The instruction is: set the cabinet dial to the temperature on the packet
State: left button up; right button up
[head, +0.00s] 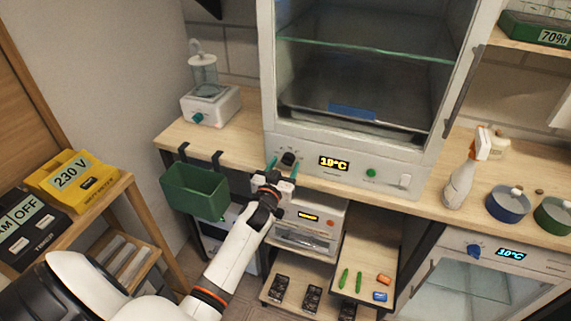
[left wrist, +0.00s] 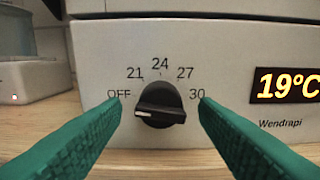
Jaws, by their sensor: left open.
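The cabinet (head: 400,165) stands on the bench with its glass front above a white control panel. Its black dial (head: 288,158) also shows large in the left wrist view (left wrist: 160,104). The dial's white mark points left, close to OFF; the printed scale runs OFF, 21, 24, 27, 30. The cabinet's amber display (left wrist: 288,86) reads 19°C. My left gripper (head: 283,168) is open, its teal fingers on either side of the dial, with gaps visible between them and the knob. I cannot make out a packet with a temperature. My right gripper is not in view.
A green bin (head: 195,192) hangs on the bench front, left of my left gripper. A spray bottle (head: 466,175) and a blue pot (head: 508,203) stand right of the cabinet. A second cabinet (head: 500,262) with a blue display is below. Small dark items lie on a low shelf.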

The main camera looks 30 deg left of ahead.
pick_arm(q)
jog(key=shift+w+a, duration=0.1)
jog(key=shift+w, duration=0.45)
jog(key=c, duration=1)
jog(key=shift+o, duration=0.2)
